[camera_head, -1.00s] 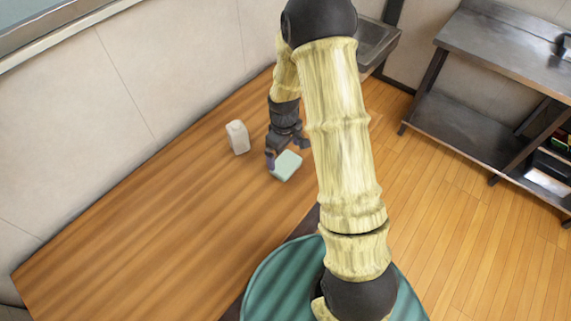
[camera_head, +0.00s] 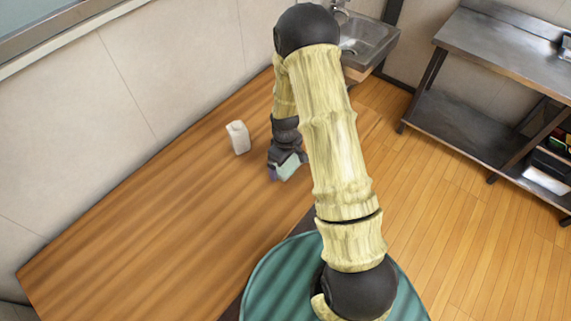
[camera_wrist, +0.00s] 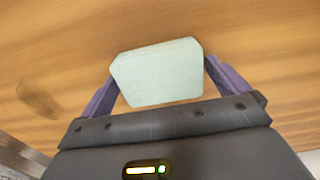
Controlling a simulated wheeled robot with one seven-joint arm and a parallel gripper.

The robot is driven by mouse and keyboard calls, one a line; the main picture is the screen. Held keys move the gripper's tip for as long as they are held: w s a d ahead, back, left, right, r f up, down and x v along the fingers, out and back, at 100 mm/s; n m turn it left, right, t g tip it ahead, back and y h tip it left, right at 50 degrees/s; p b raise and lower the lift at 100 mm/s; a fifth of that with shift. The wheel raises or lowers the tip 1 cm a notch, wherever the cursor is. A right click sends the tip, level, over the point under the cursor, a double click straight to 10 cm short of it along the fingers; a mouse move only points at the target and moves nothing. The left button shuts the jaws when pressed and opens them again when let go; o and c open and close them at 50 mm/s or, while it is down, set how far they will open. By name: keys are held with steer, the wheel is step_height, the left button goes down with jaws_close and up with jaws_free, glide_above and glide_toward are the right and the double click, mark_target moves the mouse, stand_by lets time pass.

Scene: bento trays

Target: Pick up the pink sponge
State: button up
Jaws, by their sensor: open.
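The sponge (camera_head: 287,168) looks pale mint green, not pink, and lies on the wooden counter. No pink sponge shows in any view. My gripper (camera_head: 284,172) is low over the counter at the sponge and partly covers it. In the wrist view the sponge (camera_wrist: 160,74) sits between the two purple fingers of my gripper (camera_wrist: 162,80). The fingers are open, one on each side of it. The left finger's tip is very close to the sponge's edge; I cannot tell if either finger touches it.
A metal sink (camera_head: 368,42) is at the counter's far end. A steel shelf table (camera_head: 500,45) stands at the right. The counter's near left part is clear.

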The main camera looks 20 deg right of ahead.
steer(key=c, duration=0.9)
steer(key=shift+o, duration=0.2)
step_height(320, 180, up, 10)
steer(key=b, duration=0.1)
steer(key=shift+b, duration=0.35)
